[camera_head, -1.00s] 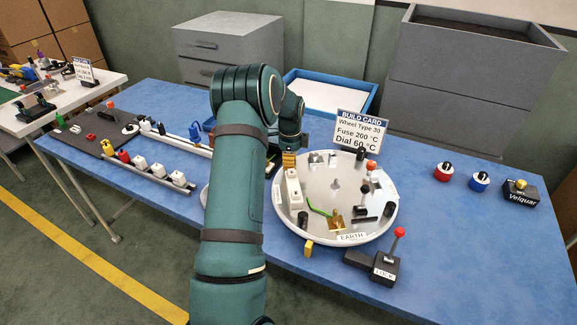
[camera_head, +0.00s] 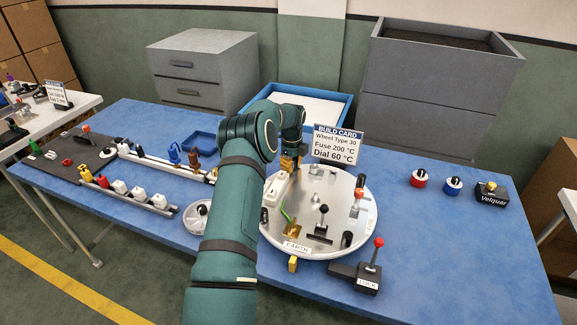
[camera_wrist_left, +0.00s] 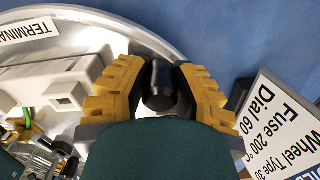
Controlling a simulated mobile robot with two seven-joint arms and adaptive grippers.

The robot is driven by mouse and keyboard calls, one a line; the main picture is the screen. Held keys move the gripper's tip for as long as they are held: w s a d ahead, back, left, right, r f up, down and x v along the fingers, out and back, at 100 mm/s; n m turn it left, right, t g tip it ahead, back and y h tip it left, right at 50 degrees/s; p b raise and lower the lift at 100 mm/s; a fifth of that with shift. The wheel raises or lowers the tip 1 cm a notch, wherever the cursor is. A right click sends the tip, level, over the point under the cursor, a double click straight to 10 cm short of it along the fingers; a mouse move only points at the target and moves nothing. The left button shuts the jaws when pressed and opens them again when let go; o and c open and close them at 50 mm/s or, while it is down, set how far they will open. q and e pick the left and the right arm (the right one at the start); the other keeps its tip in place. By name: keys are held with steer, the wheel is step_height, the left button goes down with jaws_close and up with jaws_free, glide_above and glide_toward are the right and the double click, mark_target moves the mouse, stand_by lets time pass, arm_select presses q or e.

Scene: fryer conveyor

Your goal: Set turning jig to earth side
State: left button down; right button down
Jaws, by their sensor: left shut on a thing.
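The turning jig (camera_head: 333,183) is a round pale disc on the blue table, with parts on top. Its EARTH label (camera_head: 297,246) is at the front edge, just behind a yellow marker (camera_head: 292,264). My left gripper (camera_head: 289,160) is at the jig's back left rim. In the left wrist view its yellow fingers (camera_wrist_left: 160,90) are shut around a black upright peg (camera_wrist_left: 160,82), beside the TERMINAL label (camera_wrist_left: 25,30). The lock lever (camera_head: 373,260) with a red ball stands upright at the front right. My right gripper is not in view.
The build card (camera_head: 337,144) stands close behind the jig, near my left gripper. A blue-rimmed tray (camera_head: 345,108) is behind. Rails of parts (camera_head: 150,202) lie left. Red (camera_head: 419,178) and blue (camera_head: 453,183) knobs stand right.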

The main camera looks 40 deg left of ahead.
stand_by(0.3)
arm_select(q)
steer(key=c, duration=1)
jaws_free()
step_height(320, 180, up, 12)
steer(key=shift+f, duration=0.1)
